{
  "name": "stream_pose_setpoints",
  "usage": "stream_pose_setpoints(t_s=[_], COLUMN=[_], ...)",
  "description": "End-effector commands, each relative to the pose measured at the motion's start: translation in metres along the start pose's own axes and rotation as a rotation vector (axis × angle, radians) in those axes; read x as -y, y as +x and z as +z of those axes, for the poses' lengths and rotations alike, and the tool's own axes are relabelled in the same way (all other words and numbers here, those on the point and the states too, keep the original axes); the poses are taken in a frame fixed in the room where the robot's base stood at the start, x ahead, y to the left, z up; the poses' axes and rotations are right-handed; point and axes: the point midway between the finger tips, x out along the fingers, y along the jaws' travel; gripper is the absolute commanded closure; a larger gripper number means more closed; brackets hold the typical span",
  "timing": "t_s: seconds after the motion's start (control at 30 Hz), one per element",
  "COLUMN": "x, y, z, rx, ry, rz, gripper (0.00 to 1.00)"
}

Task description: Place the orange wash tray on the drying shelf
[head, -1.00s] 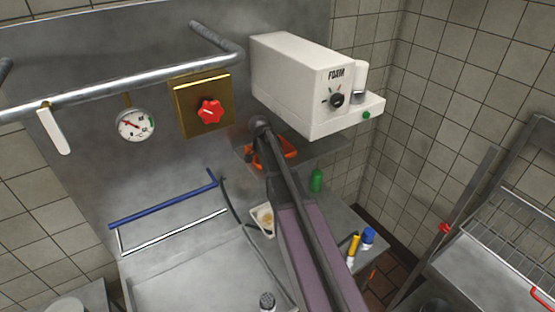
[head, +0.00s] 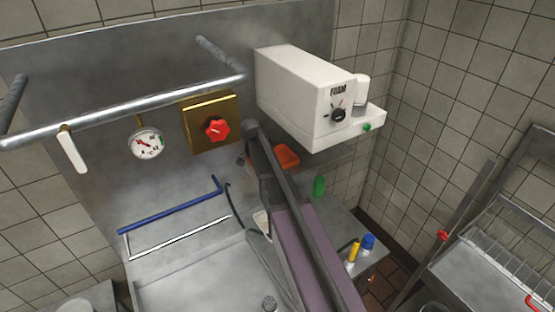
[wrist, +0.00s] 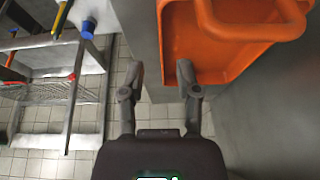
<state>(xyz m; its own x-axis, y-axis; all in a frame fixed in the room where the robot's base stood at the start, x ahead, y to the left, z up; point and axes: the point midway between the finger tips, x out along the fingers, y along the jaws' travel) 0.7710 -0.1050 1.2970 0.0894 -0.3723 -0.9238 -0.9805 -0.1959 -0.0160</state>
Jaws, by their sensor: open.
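The orange wash tray (head: 287,157) sits on a grey shelf (head: 330,158) under the white foam machine, partly hidden by my arm. In the wrist view the orange tray (wrist: 230,55) fills the upper right, with its looped handle at the top. My gripper (wrist: 160,75) is open and empty. In that view its right fingertip overlaps the tray's lower left corner and its left fingertip is just outside the tray's left edge. Contact cannot be told. In the head view my gripper is mostly hidden behind my arm. A wire-rack shelf (head: 505,240) stands at the far right.
The white foam machine (head: 310,95) overhangs the tray. A metal rail (head: 130,110) runs at the upper left.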

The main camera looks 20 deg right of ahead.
Motion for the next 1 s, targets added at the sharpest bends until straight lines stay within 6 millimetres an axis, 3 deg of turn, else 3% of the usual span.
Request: stream_pose_setpoints(t_s=[0.3,0.5,0.7,1.0], x=[-0.003,-0.003,-0.004,-0.004], y=[-0.020,-0.030,-0.035,-0.035], z=[0.051,0.074,0.085,0.087], rx=[0.000,0.000,0.000,0.000], ry=[-0.002,0.000,-0.001,0.000], rz=[0.000,0.000,0.001,0.001], gripper=[0.57,0.57,0.57,0.57])
